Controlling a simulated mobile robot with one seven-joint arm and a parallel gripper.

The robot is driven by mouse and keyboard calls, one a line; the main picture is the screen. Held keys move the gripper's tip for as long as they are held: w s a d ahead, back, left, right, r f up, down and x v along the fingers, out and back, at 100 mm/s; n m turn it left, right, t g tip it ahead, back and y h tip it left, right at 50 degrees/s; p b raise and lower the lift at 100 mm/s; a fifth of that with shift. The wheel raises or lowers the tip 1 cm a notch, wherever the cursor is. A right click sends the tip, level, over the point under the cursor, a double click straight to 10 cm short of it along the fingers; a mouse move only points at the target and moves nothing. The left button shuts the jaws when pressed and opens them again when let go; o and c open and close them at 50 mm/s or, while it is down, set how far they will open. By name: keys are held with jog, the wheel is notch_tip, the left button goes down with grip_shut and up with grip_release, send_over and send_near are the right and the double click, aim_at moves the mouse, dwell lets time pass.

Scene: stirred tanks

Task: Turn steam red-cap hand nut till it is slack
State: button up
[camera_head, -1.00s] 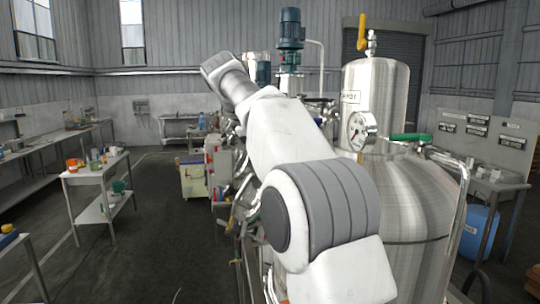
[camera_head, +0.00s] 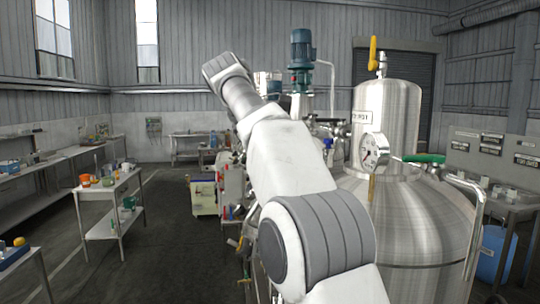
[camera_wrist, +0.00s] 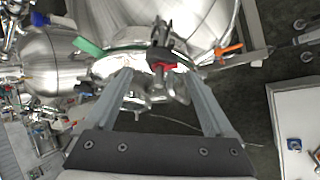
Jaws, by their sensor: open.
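In the wrist view my gripper (camera_wrist: 160,75) is open, its two grey fingers apart and pointing at a metal fitting. A small red part (camera_wrist: 164,66) lies near the line between the fingertips, under a dark bracket-like piece (camera_wrist: 160,38). It may be the red-cap hand nut, but it is too small to tell. I see no clear contact between fingers and red part. Shiny pipework (camera_wrist: 150,90) shows between the fingers. In the head view my own arm hides the gripper and the fitting.
A steel tank (camera_head: 425,220) with a gauge (camera_head: 374,153) and green handle (camera_head: 424,158) stands right of my arm. The wrist view shows a green lever (camera_wrist: 90,47) and orange lever (camera_wrist: 228,49) beside the fitting.

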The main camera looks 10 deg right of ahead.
jog(key=shift+v, duration=1.55)
